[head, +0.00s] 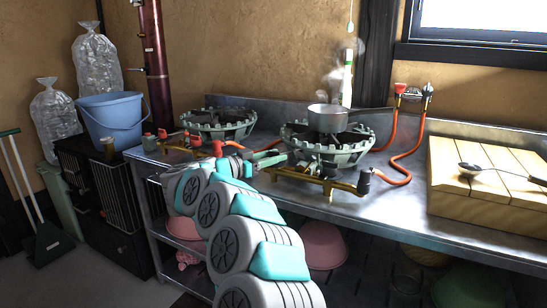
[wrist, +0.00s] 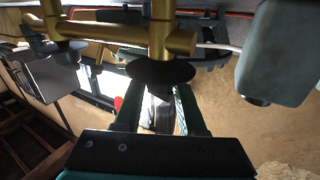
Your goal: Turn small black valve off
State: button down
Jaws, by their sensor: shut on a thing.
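In the wrist view, a small black disc-shaped valve handle (wrist: 160,72) sits at the end of a brass pipe (wrist: 115,32). My gripper (wrist: 158,94) reaches it with both teal fingers, which are closed on the valve at their tips; the tips are partly hidden by the disc. In the head view, my gripper (head: 279,155) is at the front left of the right burner (head: 320,145), by its brass pipe (head: 310,176). The valve cannot be clearly made out there, and its exact turn angle cannot be told.
A steaming pot (head: 328,119) stands on the right burner. Red hoses (head: 408,160) run to the wall taps. A second burner (head: 217,124) is behind my arm. A wooden board (head: 480,190) with a ladle lies to the right on the steel counter (head: 400,207).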

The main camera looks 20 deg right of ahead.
jog(key=shift+d, duration=0.1)
dwell(0.4)
jog(key=c, duration=0.5)
grip_release()
jog(key=shift+b+v, duration=0.35)
jog(key=shift+v, duration=3.6)
